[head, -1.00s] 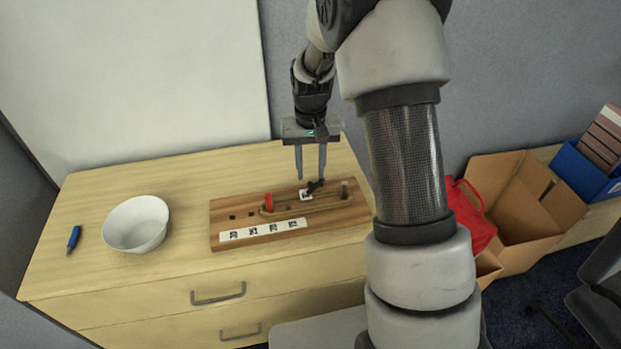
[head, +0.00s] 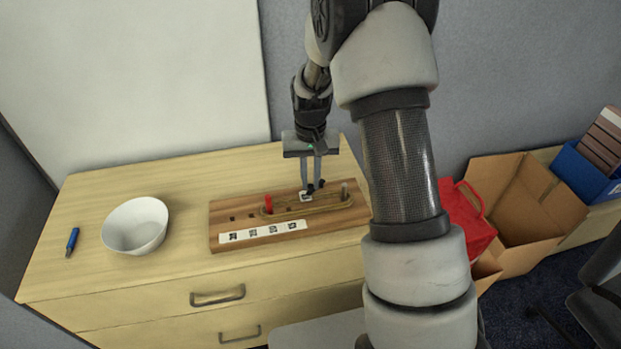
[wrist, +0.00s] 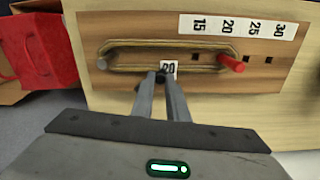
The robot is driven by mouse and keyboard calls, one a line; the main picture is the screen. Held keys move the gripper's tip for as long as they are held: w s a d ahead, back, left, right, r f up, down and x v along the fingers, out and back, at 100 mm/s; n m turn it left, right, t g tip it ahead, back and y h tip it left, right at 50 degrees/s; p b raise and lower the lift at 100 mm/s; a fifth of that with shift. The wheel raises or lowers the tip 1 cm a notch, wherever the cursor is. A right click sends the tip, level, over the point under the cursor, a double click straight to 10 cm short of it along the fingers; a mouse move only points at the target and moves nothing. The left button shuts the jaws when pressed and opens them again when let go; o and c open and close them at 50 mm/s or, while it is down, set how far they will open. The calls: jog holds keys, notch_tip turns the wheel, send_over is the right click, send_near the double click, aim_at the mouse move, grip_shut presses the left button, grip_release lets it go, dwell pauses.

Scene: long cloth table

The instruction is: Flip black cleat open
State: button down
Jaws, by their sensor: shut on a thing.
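The black cleat (head: 314,187) sits on the wooden board (head: 222,215), beside a small white tag marked 20 (wrist: 168,66). My gripper (head: 312,186) points down at the board with its fingertips close together on the cleat; the fingers hide most of it. In the wrist view the fingertips meet at the dark cleat (wrist: 160,78), next to the tag. A tan cord loop (head: 325,208) runs along the board between a red peg (head: 268,203) and a grey post (head: 344,191). The cleat's exact pose is hard to tell.
The board lies on a wooden drawer cabinet (head: 110,278). A red bag (head: 466,215) and a cardboard box (head: 535,225) are at the right. Free top lies between bowl and board.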

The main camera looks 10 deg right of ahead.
jog(key=shift+w+a+m, duration=0.1)
jog(key=shift+m, duration=0.2)
jog(key=m, duration=0.1)
jog(key=w+m, duration=0.1)
jog(key=m, duration=0.2)
jog(key=shift+w+a, duration=0.3)
jog(key=shift+a, duration=0.05)
jog(key=shift+w+m+p, duration=0.3)
jog(key=shift+w+m, duration=0.05)
jog(key=shift+m, duration=0.4)
jog(key=shift+w+m+p, duration=0.25)
jog(key=shift+w+m, duration=0.1)
jog(key=shift+m, duration=0.4)
jog(key=c, duration=1.7)
grip_release()
jog(key=shift+c, duration=0.2)
notch_tip(320, 180, up, 18)
jog(key=p, duration=0.1)
jog(key=shift+f, duration=0.25)
